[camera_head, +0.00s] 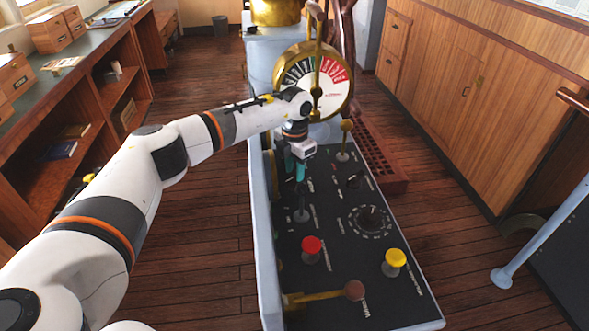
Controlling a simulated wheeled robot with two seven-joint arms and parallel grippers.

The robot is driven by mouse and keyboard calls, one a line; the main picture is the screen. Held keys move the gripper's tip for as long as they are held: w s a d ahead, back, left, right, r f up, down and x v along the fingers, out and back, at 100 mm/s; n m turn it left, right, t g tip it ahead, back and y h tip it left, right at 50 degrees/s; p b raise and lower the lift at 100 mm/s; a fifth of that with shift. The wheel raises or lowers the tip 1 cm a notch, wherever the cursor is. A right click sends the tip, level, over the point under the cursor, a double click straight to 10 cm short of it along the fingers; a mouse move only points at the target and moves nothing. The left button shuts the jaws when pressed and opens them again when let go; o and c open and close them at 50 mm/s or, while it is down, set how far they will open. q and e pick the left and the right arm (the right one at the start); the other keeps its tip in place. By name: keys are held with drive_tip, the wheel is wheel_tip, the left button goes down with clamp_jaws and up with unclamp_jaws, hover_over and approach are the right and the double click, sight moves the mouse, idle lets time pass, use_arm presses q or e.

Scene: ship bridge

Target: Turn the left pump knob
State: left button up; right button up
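My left arm reaches in from the left, and its gripper (296,172) points down over the far left part of the dark control panel (335,262). Two teal fingers show, but the gap between them is unclear. A small dark knob (352,181) stands on the panel to the right of the gripper. Any knob directly under or behind the fingers is hidden, so I cannot tell whether the fingers touch one. A grey stalk-like control (301,214) stands just in front of the fingers. Panel labels are too small to read. My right gripper is not in view.
The panel also carries a large round dial (369,218), a red button (312,247), a yellow button (396,259) and a brass lever (322,295). A brass-rimmed telegraph (313,80) stands behind. Wooden shelves (62,150) line the left; open floor lies right.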

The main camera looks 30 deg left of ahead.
use_arm(q)
drive_tip(key=shift+f, duration=0.9)
drive_tip(key=shift+c, duration=0.4)
clamp_jaws()
